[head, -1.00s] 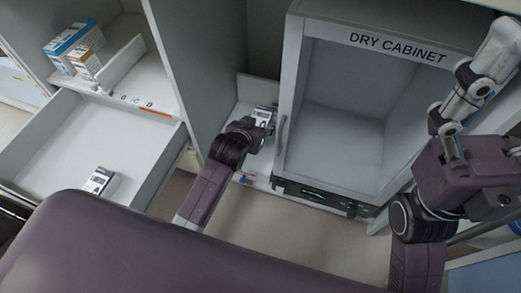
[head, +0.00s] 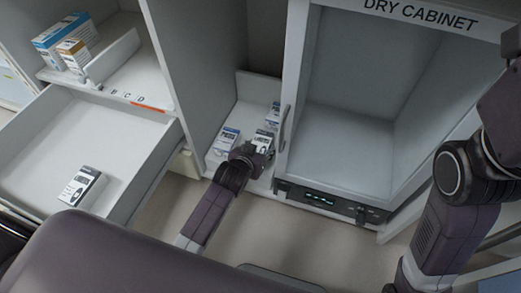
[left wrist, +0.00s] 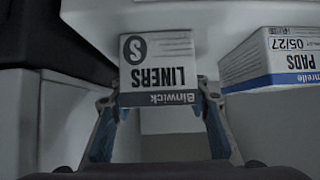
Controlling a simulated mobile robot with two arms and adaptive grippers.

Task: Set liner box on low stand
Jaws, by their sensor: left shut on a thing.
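The liner box (left wrist: 158,65), white and grey with "LINERS", "S" and "Binwick" upside down, is between the fingers of my left gripper (left wrist: 160,103) in the left wrist view. In the head view my left gripper (head: 262,157) is shut on this box (head: 263,139) at the narrow white low stand (head: 254,92), left of the dry cabinet. I cannot tell whether the box's underside touches the stand. My right arm shows at the right, but its gripper is out of view.
A blue-and-white pads box (head: 226,138) is close left of the liner box; another box (head: 273,113) is behind. The dry cabinet (head: 345,130) is empty. An open drawer (head: 120,140) holds a small box (head: 82,186). Cartons (head: 66,38) stand on the upper left shelf.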

